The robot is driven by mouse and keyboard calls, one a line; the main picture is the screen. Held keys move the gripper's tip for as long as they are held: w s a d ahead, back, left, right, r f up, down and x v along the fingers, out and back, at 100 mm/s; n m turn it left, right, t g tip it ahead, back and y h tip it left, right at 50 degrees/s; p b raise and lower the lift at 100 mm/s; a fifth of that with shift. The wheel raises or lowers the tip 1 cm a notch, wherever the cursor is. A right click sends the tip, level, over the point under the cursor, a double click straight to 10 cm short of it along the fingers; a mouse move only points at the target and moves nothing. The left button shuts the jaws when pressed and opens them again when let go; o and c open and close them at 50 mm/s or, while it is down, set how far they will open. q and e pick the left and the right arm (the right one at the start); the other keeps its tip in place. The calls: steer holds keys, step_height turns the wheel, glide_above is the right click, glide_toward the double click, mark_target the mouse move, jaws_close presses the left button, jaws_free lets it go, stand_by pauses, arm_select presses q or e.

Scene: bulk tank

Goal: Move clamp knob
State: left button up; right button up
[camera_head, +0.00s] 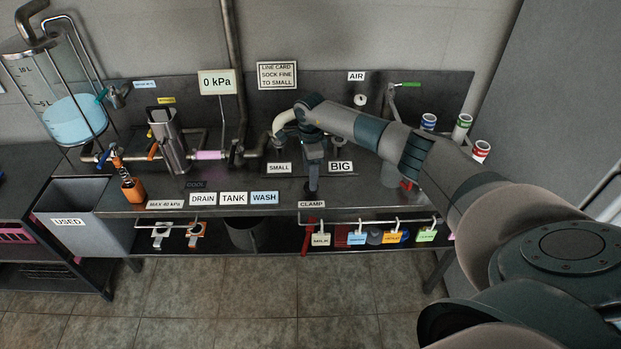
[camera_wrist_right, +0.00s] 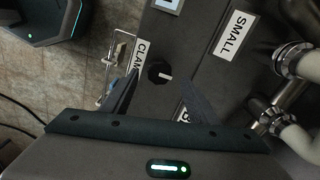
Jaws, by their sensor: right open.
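My right gripper (camera_wrist_right: 158,80) is open, with one finger on each side of the knob in the picture and nothing held. I cannot tell whether the fingers touch it. In the head view my right gripper (camera_head: 312,184) points down just behind the CLAMP label (camera_head: 311,204) and hides most of the knob. My left gripper is not in view.
The SMALL (camera_head: 279,168) and BIG (camera_head: 341,167) labels and pipework stand behind the gripper. A rail (camera_head: 365,221) with hanging tags runs along the bench front. An orange bottle holder (camera_head: 132,190) and a glass tank (camera_head: 60,90) are at left.

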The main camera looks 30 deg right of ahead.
steer(key=shift+f+p, duration=0.35)
steer(key=shift+f, duration=1.65)
steer(key=c, duration=1)
